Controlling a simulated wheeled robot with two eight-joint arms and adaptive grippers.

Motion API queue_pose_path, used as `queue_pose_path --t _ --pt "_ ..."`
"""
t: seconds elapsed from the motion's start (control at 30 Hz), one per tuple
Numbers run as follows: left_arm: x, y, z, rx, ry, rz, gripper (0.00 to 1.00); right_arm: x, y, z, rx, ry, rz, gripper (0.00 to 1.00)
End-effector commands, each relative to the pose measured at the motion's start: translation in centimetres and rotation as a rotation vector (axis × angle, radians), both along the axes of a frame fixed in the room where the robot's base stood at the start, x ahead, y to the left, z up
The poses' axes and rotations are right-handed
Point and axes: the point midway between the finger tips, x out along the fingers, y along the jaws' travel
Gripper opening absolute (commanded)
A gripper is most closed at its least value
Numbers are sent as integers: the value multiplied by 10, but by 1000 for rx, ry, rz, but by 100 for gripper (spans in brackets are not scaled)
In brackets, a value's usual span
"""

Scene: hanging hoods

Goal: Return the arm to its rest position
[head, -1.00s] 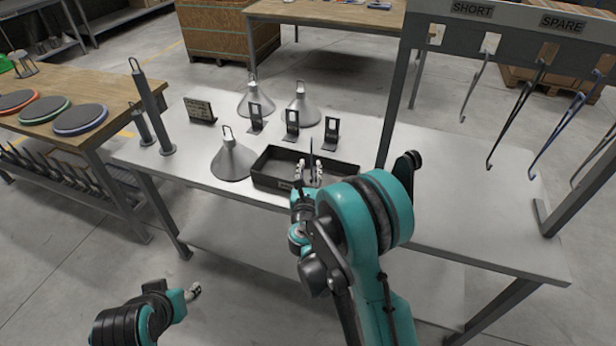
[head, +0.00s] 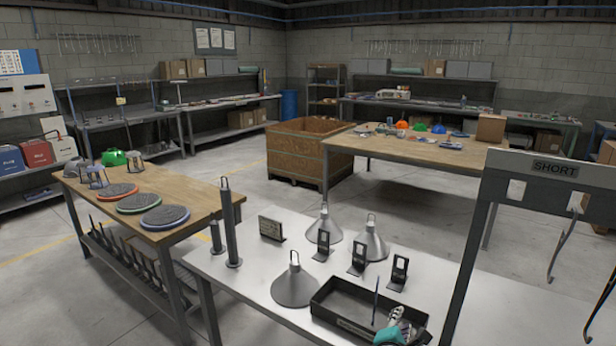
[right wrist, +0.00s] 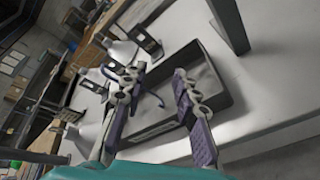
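My right gripper (head: 396,322) shows at the bottom right of the head view, over the near right part of the black tray (head: 340,322). In the right wrist view its two purple-and-grey fingers (right wrist: 160,92) are apart, with the tray (right wrist: 215,75) beyond them. A thin dark blue upright piece (head: 376,300) shows beside the gripper in the head view; I cannot tell whether it touches the fingers. A small curved blue piece (right wrist: 156,99) shows between the fingers in the wrist view. My left arm and gripper are out of view.
Grey cone hoods (head: 294,285) and black upright holders (head: 399,272) stand behind the tray. Two grey cylinders (head: 231,225) stand at the table's left. A rack frame (head: 470,250) with hooks rises on the right. A wooden table (head: 130,190) with round pads is at left.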

Motion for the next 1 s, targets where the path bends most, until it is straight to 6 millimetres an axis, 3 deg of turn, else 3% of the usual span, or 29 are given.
queue_pose_path --t 0.13,0.27,0.4,0.6,0.77,1.0 --pt "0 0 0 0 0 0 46 -51 -9 3 442 -36 -183 29" --pt "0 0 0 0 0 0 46 -101 -4 -3 824 -62 -371 29" --pt "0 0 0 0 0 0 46 -155 14 -12 1209 -78 -593 29" --pt "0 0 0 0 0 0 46 -212 46 -22 1590 -74 -861 29" --pt "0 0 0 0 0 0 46 -230 59 -25 1715 -67 -961 29" --pt "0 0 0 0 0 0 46 -232 61 -25 1732 -66 -974 29"
